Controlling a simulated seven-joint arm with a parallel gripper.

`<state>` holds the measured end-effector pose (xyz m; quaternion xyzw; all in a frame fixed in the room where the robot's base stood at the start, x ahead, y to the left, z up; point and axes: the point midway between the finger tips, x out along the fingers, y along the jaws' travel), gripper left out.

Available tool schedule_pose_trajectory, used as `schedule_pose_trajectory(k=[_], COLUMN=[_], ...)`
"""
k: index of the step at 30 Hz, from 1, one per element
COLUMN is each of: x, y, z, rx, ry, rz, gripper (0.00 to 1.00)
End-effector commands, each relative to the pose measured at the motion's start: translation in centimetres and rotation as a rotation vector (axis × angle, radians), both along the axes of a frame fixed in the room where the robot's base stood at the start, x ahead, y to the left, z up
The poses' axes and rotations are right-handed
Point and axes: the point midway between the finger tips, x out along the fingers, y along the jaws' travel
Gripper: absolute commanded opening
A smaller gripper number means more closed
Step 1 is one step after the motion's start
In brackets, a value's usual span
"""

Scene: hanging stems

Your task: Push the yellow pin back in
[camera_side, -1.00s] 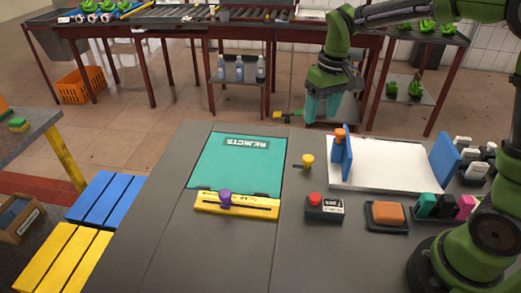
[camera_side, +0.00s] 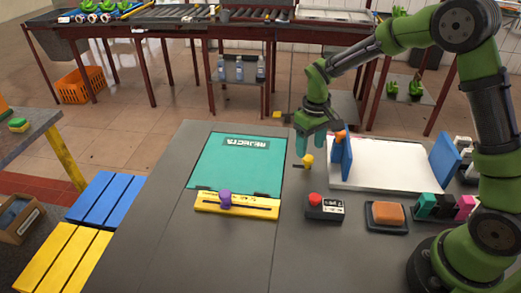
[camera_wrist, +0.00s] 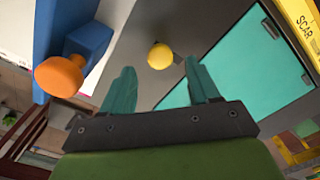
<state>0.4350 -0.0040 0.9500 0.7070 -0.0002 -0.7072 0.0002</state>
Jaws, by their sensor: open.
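The yellow pin (camera_side: 307,160) stands on the grey table between the teal REJECTS panel and the white tray, its round head showing. In the wrist view its yellow head (camera_wrist: 160,56) lies ahead of and between my fingertips. My gripper (camera_side: 310,148) is open and empty, its teal fingers (camera_wrist: 158,82) pointing down just above and behind the pin in the side view. I cannot tell whether a finger touches the pin. How far the pin sticks out is hard to judge.
An orange knob (camera_side: 340,137) on a blue upright (camera_side: 346,160) stands close right of my gripper, on the white tray (camera_side: 390,160). The teal REJECTS panel (camera_side: 235,170) lies left. A yellow slide bar (camera_side: 250,207) with a purple knob and a red button box (camera_side: 325,207) sit nearer the front.

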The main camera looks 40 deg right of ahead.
Motion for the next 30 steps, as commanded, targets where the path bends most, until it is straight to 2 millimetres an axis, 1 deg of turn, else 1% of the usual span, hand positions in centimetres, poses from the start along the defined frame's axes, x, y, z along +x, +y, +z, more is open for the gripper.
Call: schedule_pose_trajectory(k=[1,3,7,12,18,20,30], x=[-0.1,-0.1,0.0,0.0,0.0,0.0,0.0], y=[0.0,0.0,0.0,0.0,0.0,0.0,0.0], z=[-1.0,-2.0,-3.2,-3.7,-3.7,-3.7,-3.7], rx=[0.001,0.001,0.0,0.001,0.001,0.001,0.0], ry=[0.004,0.003,0.002,0.0,-0.001,0.0,-0.001], rz=[0.0,0.0,-0.001,0.0,0.0,0.0,0.0], gripper=[0.6,0.6,0.6,0.6,0.6,0.53,0.01])
